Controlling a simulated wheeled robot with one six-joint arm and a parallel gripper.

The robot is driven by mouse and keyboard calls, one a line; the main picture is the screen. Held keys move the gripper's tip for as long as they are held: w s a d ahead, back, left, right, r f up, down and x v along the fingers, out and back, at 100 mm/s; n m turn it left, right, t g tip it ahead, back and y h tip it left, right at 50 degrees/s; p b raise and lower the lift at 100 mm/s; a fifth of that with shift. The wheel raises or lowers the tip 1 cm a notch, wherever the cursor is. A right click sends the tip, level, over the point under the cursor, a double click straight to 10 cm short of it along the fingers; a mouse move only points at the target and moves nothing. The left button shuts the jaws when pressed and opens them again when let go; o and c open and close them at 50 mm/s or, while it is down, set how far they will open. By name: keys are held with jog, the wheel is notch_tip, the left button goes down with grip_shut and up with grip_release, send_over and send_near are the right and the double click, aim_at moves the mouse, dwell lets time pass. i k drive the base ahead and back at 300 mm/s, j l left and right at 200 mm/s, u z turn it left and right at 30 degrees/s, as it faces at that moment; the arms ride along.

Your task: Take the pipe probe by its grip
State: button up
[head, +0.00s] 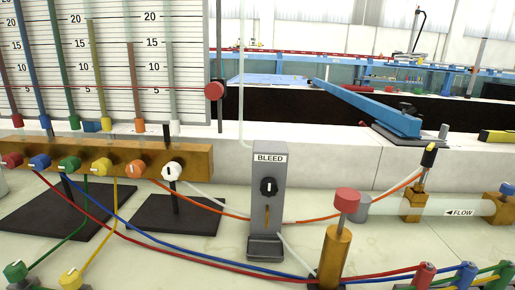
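A small black grip with a yellow tip (429,155) stands tilted above a brass block (413,206) at the left end of the clear pipe marked FLOW (460,208). It looks like the pipe probe, but it is small and I cannot be sure. An orange and a white tube run up close to it from the left. My gripper does not show in this view.
A brass post with a red knob (346,200) stands in front, left of the pipe. The grey BLEED valve (269,205) is further left. Coloured tubes cross the bench towards a front manifold (466,276). A blue bar (367,108) lies behind.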

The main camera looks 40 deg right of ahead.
aim_at(429, 156)
jog(key=z, duration=2.15)
jog(key=i+l+u, duration=0.1)
jog(key=l, duration=0.35)
jog(key=i+l, duration=0.1)
jog(key=l, duration=0.4)
jog(key=l+u, duration=0.15)
jog(key=l, duration=0.3)
jog(key=i, duration=0.05)
